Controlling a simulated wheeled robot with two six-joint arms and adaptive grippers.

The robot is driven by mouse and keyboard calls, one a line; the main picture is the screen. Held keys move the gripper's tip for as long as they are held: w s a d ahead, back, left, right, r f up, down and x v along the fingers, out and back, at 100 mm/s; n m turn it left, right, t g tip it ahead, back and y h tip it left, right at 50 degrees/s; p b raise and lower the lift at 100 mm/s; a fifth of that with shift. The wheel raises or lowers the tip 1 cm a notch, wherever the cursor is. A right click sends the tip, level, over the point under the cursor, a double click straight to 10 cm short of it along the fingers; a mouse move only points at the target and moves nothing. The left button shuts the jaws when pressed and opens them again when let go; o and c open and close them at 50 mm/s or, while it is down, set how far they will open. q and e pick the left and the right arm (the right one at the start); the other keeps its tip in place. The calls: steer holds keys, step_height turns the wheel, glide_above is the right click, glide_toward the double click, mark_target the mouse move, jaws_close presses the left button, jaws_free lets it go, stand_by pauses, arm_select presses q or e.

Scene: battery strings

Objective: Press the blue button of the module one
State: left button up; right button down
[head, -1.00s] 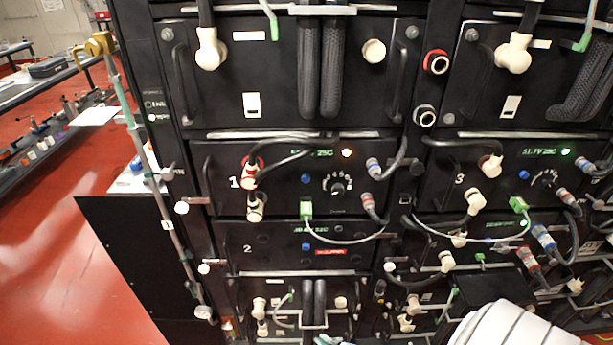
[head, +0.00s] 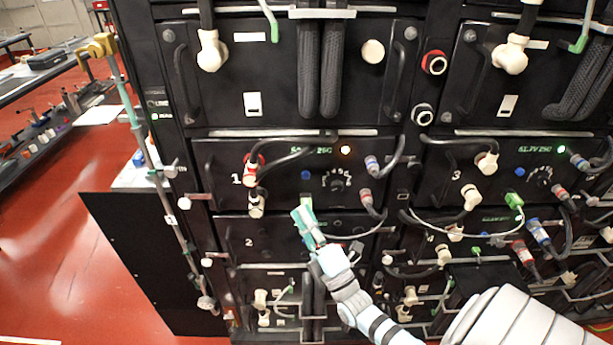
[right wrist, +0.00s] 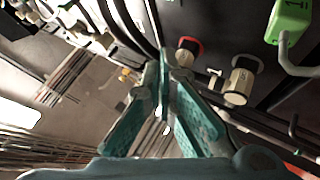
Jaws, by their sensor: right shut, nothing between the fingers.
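Module one (head: 222,190) is a black panel marked "1" in the rack's left column, with an amber lamp lit at its top. Its small round blue button (head: 305,174) shows left of the dial (head: 337,183). My right gripper (head: 303,216) has teal fingers and reaches up from the lower right. In the head view it overlaps the top of module two (head: 232,255), below the blue button. The button is uncovered there; how far the fingers are from the panel I cannot tell. The teal fingers (right wrist: 166,72) meet at their tips in the right wrist view, empty. My left gripper is not in view.
Cream plugs (head: 256,205) and black cables hang at module one's left. Grey-red connectors (head: 367,197) and a white cable are at its right. A green connector (right wrist: 292,20) shows in the right wrist view. Module three (head: 440,170) is to the right.

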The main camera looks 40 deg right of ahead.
mark_target(306, 175)
steer(key=shift+w+d+b, duration=0.9)
steer(key=shift+w, duration=0.25)
steer(key=shift+w+d+b, duration=0.9)
steer(key=shift+w+b, duration=0.05)
steer(key=shift+w, duration=0.25)
steer(key=shift+w+d+b, duration=0.9)
steer(key=shift+w, duration=0.25)
steer(key=shift+f, duration=0.1)
steer(key=shift+w+d, duration=0.25)
steer(key=shift+w, duration=0.15)
